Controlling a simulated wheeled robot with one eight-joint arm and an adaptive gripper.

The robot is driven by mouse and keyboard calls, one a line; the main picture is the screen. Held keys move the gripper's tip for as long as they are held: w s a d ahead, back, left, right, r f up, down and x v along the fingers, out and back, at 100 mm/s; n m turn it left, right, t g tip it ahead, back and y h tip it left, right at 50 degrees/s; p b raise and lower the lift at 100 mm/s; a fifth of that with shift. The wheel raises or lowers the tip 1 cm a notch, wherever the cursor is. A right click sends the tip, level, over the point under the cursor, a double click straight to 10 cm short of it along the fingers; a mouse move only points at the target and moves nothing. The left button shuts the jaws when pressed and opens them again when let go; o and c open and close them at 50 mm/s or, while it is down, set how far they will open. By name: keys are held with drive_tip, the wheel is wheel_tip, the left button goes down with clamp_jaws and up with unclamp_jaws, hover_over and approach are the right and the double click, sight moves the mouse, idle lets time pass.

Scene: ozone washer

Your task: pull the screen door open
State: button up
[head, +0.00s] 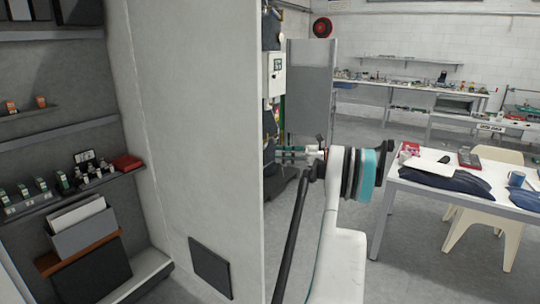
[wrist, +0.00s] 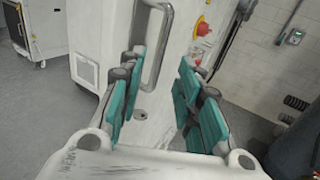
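In the wrist view a white panel (wrist: 183,50) carries a grey D-shaped handle (wrist: 163,48) and a red stop button (wrist: 202,28). I take this panel to be the screen door, but its edges are partly hidden. My gripper (wrist: 162,66) is open, its teal-padded fingers spread. The handle appears between and beyond the fingertips, nearer the left finger, which overlaps its lower part. No contact is clear. In the head view my gripper (head: 289,154) reaches left toward the equipment behind the wall edge, below a grey panel (head: 311,88). The handle is not visible there.
A tall pale partition (head: 195,130) stands close on the left, beside shelves (head: 75,193) of small items. A white table (head: 410,182) with cloths and a chair (head: 485,200) is on the right. Open floor lies between table and partition.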

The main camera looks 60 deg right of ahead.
drive_tip(key=shift+v, duration=1.4)
